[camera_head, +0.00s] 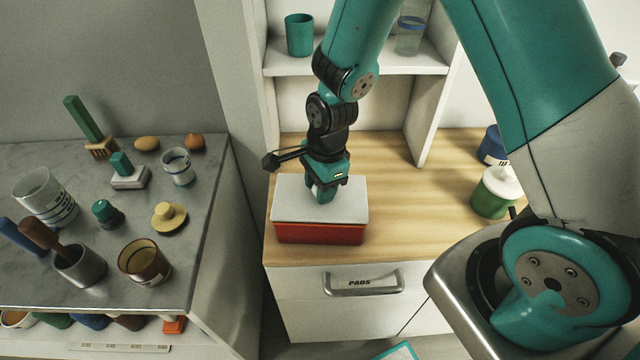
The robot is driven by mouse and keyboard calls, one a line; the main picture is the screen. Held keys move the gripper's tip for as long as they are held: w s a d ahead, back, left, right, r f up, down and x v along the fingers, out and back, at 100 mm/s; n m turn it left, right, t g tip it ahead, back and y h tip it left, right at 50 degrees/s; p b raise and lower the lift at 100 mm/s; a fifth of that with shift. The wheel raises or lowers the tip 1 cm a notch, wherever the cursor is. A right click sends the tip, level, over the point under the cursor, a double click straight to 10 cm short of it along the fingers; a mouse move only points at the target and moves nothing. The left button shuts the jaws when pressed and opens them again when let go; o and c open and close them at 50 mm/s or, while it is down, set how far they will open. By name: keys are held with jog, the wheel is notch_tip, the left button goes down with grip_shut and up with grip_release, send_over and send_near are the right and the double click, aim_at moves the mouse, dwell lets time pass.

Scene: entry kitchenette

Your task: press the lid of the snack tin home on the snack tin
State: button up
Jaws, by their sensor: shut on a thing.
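The snack tin (318,235) is a red box on the wooden counter, below the shelf unit. Its pale grey lid (290,198) lies over the top, roughly level and in line with the box. A thin orange-red band shows under the lid's front edge; I cannot tell whether the lid is fully seated. My gripper (325,194) points down at the middle of the lid and is shut on it. The part of the lid between the fingers is hidden by the fingers.
A green jar with a white top (496,192) and a blue container (493,146) stand to the right. A shelf unit (360,66) rises behind the tin. A grey counter (200,220) at left is crowded with cups and brushes. Bare wood (420,205) lies right of the tin.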

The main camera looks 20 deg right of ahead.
jog(key=shift+f+b, duration=0.45)
jog(key=shift+f, duration=0.2)
jog(key=o, duration=1)
jog(key=shift+r, duration=0.1)
jog(key=r, duration=0.5)
jog(key=d+r+b, duration=0.1)
jog(key=r, duration=0.5)
jog(key=d+r, duration=0.1)
jog(key=r, duration=0.5)
jog(key=shift+r, duration=0.15)
jog(key=s+a+r+n+y, duration=0.1)
jog(key=s+a+r+n, duration=0.1)
jog(key=s+n, duration=0.3)
jog(key=s+a+r+n+y, duration=0.1)
jog(key=s+a+r+n, duration=0.1)
jog(key=s+n, duration=0.4)
jog(key=s+a+r+n, duration=0.2)
jog(key=s+n, duration=0.4)
jog(key=n, duration=0.7)
jog(key=shift+a+r+y, duration=0.15)
jog(key=shift+a+y, duration=0.1)
jog(key=shift+y, duration=0.15)
